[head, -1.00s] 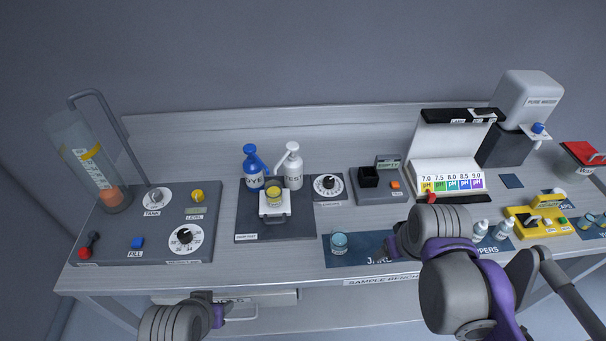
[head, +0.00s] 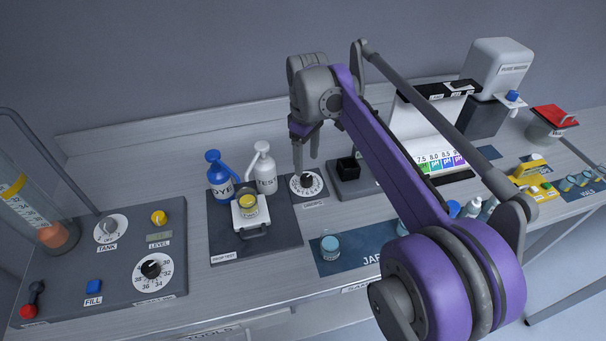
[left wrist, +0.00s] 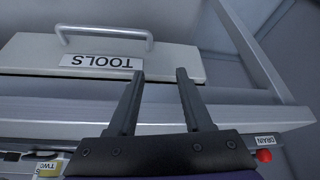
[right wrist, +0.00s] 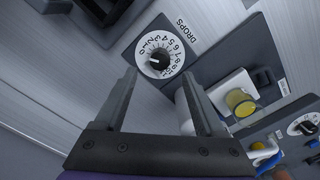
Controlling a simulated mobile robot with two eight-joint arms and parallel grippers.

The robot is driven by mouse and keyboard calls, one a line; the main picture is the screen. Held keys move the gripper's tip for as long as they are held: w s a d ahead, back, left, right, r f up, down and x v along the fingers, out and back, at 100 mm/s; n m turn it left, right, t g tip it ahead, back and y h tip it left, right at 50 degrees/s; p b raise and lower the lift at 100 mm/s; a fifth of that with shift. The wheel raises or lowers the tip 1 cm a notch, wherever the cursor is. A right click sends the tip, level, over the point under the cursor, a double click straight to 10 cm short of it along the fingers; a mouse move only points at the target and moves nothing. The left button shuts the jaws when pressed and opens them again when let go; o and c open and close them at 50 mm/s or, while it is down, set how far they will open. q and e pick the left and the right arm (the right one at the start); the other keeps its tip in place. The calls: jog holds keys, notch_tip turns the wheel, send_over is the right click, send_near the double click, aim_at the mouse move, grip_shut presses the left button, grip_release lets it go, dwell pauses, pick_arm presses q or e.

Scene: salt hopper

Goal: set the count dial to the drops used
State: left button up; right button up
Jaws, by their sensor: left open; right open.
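The count dial (head: 313,191) is a white numbered disc with a black knob, on a dark plate beside the TEST bottle. In the right wrist view the dial (right wrist: 149,63) carries the label DROPS (right wrist: 182,33), and its black knob (right wrist: 158,59) lies ahead, between the lines of the fingers. My right gripper (head: 304,158) is open and empty, pointing down just above the dial, apart from it as far as I can tell. The same gripper shows in the right wrist view (right wrist: 160,95). My left gripper (left wrist: 158,92) is open and empty, facing the TOOLS drawer (left wrist: 105,58).
The white TEST bottle (head: 264,170) and blue DYE bottle (head: 221,180) stand left of the dial. A dark box (head: 347,166) stands close right of the dial. Another jar (head: 330,246) is on the blue mat.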

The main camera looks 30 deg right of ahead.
aim_at(306, 177)
notch_tip(306, 177, down, 6)
jog(key=shift+f, duration=0.1)
grip_shut()
dwell(0.5)
